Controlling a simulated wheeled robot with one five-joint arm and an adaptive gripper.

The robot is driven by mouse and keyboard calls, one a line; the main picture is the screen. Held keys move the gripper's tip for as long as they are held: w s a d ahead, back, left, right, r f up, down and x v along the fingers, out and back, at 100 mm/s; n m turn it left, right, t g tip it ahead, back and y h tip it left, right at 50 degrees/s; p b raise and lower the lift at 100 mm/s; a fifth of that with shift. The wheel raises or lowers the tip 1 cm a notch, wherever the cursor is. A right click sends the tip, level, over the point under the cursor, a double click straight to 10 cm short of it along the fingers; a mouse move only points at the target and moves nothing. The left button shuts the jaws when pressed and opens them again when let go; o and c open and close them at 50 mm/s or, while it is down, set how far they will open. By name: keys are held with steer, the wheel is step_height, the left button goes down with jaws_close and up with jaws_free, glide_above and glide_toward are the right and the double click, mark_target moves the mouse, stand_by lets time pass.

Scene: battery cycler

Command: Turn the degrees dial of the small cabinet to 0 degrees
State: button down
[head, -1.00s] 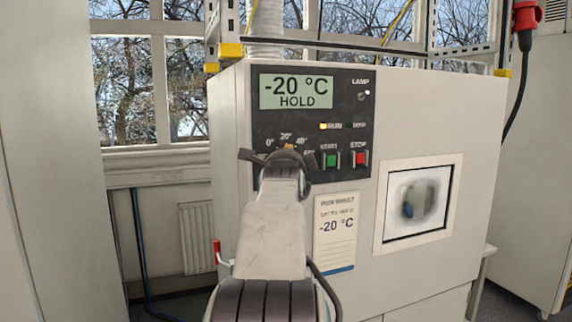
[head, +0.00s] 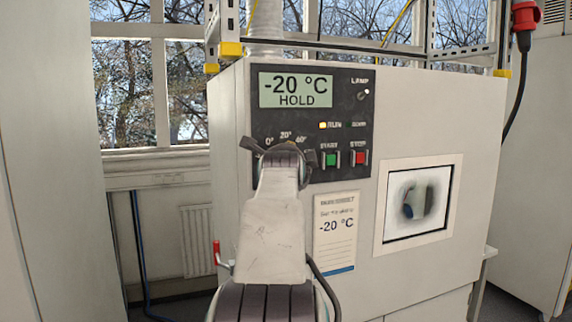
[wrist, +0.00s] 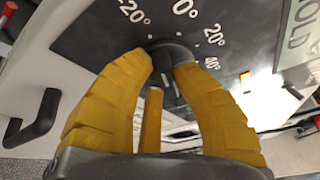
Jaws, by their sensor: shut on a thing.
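The degrees dial (wrist: 176,55) is a dark round knob on the small cabinet's black panel (head: 359,120). In the wrist view the scale around it reads -20°, 0, 20° and 40°. My gripper (wrist: 168,62) has its two yellow fingers closed around the knob, one on each side. The fingers cover part of the knob, and I cannot tell clearly where its pointer stands. In the head view my wrist and arm hide the dial; the 0°, 20° and 40° marks show above them. The display (head: 296,91) reads -20 °C HOLD.
The green START button (head: 330,160) and red STOP button (head: 360,158) sit close to the right of my gripper. A lamp switch (head: 363,94) is above. A paper card (head: 336,232) reading -20 °C and a window (head: 418,203) are lower right.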

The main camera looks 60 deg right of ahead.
steer(key=c, duration=1)
jaws_free()
steer(key=v, duration=1.2)
